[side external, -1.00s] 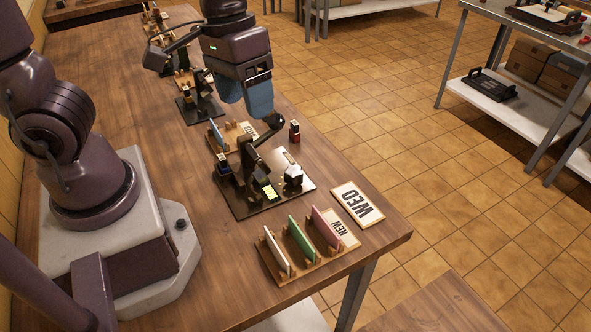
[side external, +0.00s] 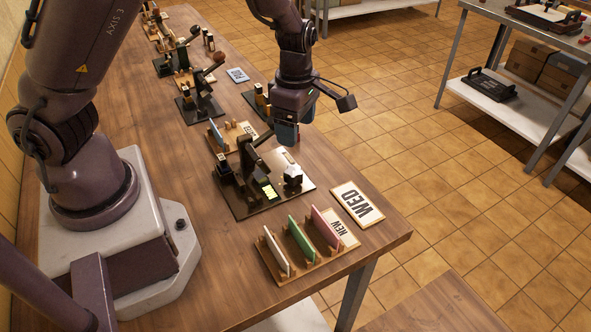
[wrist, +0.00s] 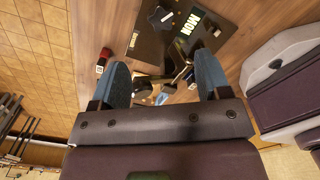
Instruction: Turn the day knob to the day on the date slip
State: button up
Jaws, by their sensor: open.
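The knob also shows at the top of the wrist view (wrist: 160,18). A lit yellow day window (side external: 270,191) is beside it; in the wrist view the window (wrist: 187,33) appears to read MON. The date slip (side external: 358,203) lies flat right of the press and reads WED. My gripper (side external: 287,143) is open and empty, above the table behind the knob, apart from it. Its blue fingers (wrist: 162,78) are spread in the wrist view.
The press's raised lever (side external: 262,140) is left of my gripper. A small red-and-black item (wrist: 102,60) is near one finger. More presses (side external: 200,105) stand farther back.

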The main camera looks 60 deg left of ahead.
aim_at(296, 172)
notch_tip(296, 172, down, 12)
jog(key=shift+f, duration=0.2)
jog(key=shift+c, duration=0.2)
jog(key=c, duration=0.9)
